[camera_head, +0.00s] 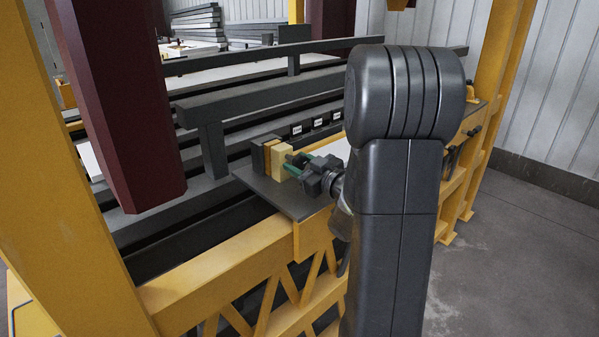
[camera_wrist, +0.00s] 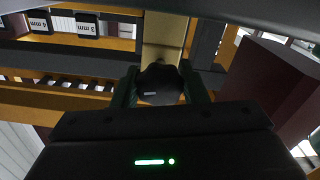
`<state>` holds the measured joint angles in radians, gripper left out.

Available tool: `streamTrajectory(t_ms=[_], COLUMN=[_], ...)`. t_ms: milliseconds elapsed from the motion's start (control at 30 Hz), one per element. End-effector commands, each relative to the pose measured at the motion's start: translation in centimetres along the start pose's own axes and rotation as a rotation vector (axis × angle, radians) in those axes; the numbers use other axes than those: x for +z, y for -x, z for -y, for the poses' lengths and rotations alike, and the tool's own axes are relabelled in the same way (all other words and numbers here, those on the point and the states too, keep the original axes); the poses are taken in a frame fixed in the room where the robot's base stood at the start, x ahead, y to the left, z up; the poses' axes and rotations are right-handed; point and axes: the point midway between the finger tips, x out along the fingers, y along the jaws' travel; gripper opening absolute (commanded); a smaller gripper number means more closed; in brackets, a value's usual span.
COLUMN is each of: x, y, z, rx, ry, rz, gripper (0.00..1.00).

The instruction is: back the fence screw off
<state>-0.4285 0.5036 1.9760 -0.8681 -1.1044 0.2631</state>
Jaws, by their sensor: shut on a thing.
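The fence screw's dark knob (camera_wrist: 160,84) is in the middle of the wrist view, with a small light mark on its face. My gripper (camera_wrist: 160,92) has a finger on each side of the knob and is shut on it. Behind the knob is a pale brass-coloured block (camera_wrist: 163,38). In the head view my gripper (camera_head: 296,166) reaches left to the yellow fence block (camera_head: 282,153) on a dark plate (camera_head: 290,196). The green fingertips are at the block's right side; the knob itself is mostly hidden there.
Dark labelled blocks (camera_head: 318,123) stand in a row behind; two marked 3 mm (camera_wrist: 86,25) and 5 mm (camera_wrist: 38,22) show in the wrist view. A dark red column (camera_head: 120,110) hangs at left. Yellow frame beams (camera_head: 230,265) run along the front. Open floor (camera_head: 530,240) lies right.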

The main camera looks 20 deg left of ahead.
Motion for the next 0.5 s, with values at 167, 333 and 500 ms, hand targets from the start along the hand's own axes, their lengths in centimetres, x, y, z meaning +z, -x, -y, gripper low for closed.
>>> streamTrajectory(t_ms=[167,333,500], x=[0.07,-0.03,-0.03], y=[0.01,0.01,0.01], z=[0.03,0.0,0.0], rx=[0.0,0.0,0.0], ry=[0.039,0.038,0.037], rz=[-0.001,0.0,0.0], gripper=[0.17,0.17,0.57])
